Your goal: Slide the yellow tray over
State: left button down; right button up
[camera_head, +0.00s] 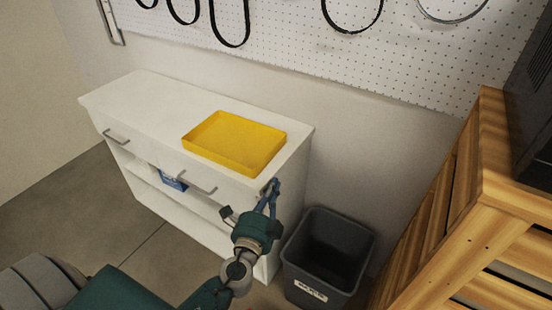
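The yellow tray (236,142) is a shallow, empty rectangular tray with raised sides. It lies flat on the right part of the white cabinet's top (150,103), close to the front edge. My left gripper (250,199) is in front of the cabinet's right end, below and in front of the tray. Its fingers are spread apart with nothing visible between them. It appears apart from the tray; whether it touches the cabinet cannot be told. My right gripper is not in view.
The cabinet top left of the tray is clear. The cabinet has handles (198,186) and open shelves with a blue item (172,181). A dark bin (326,256) stands right of the cabinet, and a wooden crate-like structure (470,200) is further right. Pegboard (300,40) hangs behind.

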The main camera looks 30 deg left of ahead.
aim_at(275, 169)
pick_arm(q)
jog(key=shift+m, duration=0.3)
jog(key=w+a+p, duration=0.1)
jog(key=w, duration=0.2)
jog(key=w+a, duration=0.1)
jog(key=w, duration=0.3)
jog(key=w+a+p, duration=0.1)
jog(key=w+a, duration=0.1)
jog(key=w, duration=0.1)
jog(key=shift+w+p, duration=0.35)
jog(key=shift+a+f+h, duration=0.1)
jog(key=shift+a+h, duration=0.2)
jog(key=shift+a, duration=0.15)
